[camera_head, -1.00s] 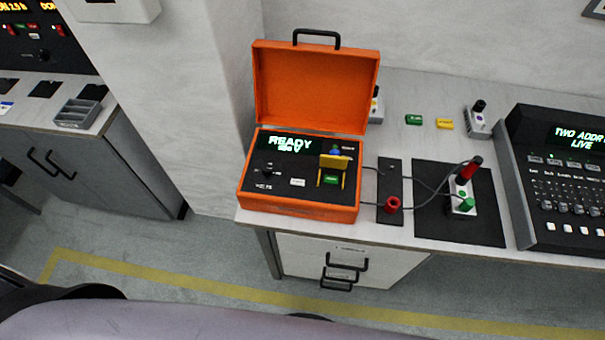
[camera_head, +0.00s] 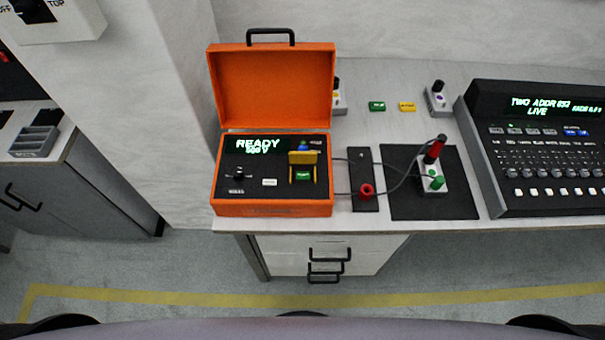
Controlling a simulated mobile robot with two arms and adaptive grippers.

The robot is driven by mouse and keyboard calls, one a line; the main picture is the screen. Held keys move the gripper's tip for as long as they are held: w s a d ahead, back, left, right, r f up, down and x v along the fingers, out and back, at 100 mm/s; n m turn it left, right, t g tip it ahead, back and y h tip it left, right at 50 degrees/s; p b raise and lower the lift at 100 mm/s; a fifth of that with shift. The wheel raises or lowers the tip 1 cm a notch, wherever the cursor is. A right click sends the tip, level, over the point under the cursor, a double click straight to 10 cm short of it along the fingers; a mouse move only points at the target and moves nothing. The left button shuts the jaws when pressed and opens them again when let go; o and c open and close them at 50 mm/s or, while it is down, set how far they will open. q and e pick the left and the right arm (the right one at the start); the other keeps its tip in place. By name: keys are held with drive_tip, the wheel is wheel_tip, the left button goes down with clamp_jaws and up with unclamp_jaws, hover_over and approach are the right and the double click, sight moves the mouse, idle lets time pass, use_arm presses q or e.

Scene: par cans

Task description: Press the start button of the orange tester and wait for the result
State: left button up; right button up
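The orange tester (camera_head: 272,208) stands on the left end of the bench with its lid (camera_head: 275,88) open. A blue knob or button is partly hidden behind the guard. A black knob (camera_head: 238,173) and a small white button (camera_head: 269,182) are to the left. Neither of my grippers is in view.
Leads run from the tester to a black strip with a red socket (camera_head: 366,191) and a small white box (camera_head: 432,172) on a black mat (camera_head: 400,207). A lighting console (camera_head: 540,150) stands at right. Floor before the bench is clear.

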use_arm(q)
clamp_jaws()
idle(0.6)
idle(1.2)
